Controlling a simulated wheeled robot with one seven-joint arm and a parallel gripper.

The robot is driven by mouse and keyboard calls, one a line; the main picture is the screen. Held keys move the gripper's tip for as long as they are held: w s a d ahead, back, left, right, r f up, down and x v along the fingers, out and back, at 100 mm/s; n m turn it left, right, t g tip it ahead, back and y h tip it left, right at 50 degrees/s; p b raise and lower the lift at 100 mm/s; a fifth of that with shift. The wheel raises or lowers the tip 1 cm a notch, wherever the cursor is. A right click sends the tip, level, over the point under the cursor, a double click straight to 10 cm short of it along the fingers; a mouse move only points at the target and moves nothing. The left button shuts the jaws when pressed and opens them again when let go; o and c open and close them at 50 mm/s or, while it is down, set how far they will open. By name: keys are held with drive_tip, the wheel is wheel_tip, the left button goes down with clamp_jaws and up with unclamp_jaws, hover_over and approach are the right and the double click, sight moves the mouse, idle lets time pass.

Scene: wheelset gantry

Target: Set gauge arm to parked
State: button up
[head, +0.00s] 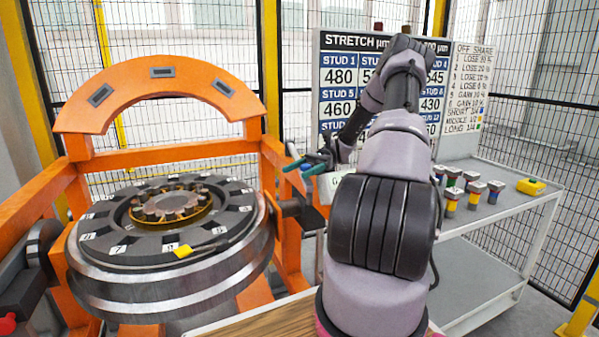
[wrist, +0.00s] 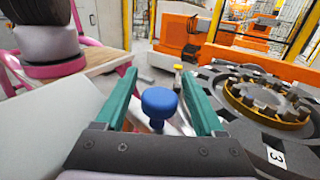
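A blue round knob (wrist: 160,103) on a short stem shows in the wrist view. It may be the handle of the gauge arm; the arm itself is mostly hidden behind my gripper. My gripper (wrist: 160,108) has two teal fingers, one on each side of the knob, with a visible gap on both sides. In the head view my gripper (head: 303,166) is beside the right post of the orange gantry, right of the wheelset (head: 170,250). The wheelset has a dark numbered ring with a ring of studs at its centre.
The orange gantry arch (head: 160,82) stands over the wheelset's back. A stretch board (head: 345,75) stands behind my arm. Mesh fencing encloses the area.

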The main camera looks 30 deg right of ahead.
drive_tip(key=shift+d, duration=0.1)
drive_tip(key=v, duration=1)
drive_tip(key=shift+w+d, duration=0.2)
drive_tip(key=shift+d, duration=0.1)
drive_tip(key=shift+a, duration=0.1)
